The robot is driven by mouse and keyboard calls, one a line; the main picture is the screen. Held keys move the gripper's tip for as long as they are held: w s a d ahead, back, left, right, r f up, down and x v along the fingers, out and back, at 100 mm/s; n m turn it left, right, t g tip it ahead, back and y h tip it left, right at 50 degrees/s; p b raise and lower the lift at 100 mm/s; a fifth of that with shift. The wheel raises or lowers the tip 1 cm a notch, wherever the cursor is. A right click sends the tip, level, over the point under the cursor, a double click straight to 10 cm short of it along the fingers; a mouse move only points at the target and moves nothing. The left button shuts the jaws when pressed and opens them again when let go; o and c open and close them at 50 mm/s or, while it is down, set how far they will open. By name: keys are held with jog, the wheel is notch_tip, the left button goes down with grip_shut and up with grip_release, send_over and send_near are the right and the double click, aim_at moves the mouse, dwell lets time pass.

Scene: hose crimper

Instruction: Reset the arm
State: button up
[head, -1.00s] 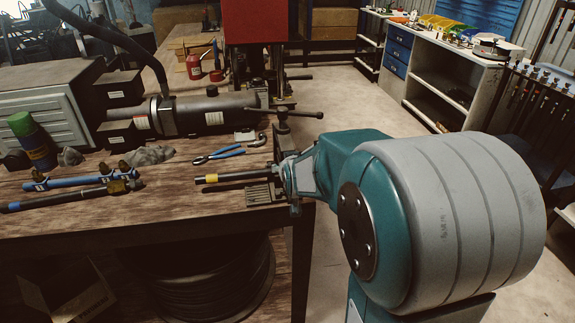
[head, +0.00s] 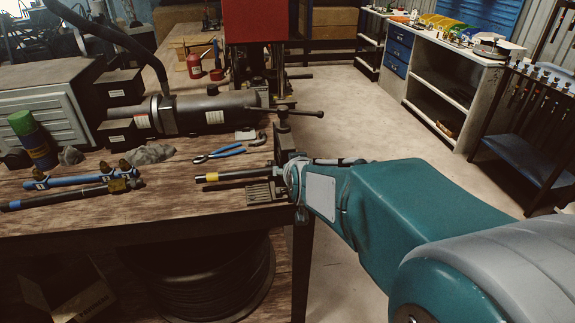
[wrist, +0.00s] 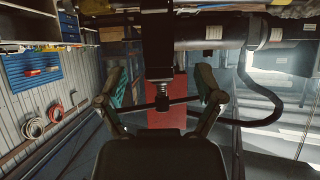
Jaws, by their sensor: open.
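My gripper (wrist: 161,88) is open in the wrist view, its two fingers wide apart. A dark hose with a yellow band (head: 205,178) lies level near the vise (head: 285,140). Where the hose meets the vise is partly hidden by my wrist.
A red press (head: 255,22) stands behind. The floor right of the bench is clear up to shelves (head: 440,85).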

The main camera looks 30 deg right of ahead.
jog(key=shift+s+a+r, duration=0.1)
jog(key=shift+s, duration=0.1)
dwell(0.4)
jog(key=s+a+n+g+y, duration=0.1)
jog(key=s+a+g, duration=0.1)
jog(key=s+a, duration=0.4)
jog(key=s+a+n+g+y, duration=0.2)
jog(key=s+a, duration=0.5)
jog(key=s, duration=0.7)
jog(key=shift+a+r+n+g+y, duration=0.3)
jog(key=shift+r+g, duration=0.1)
jog(key=shift+g, duration=0.4)
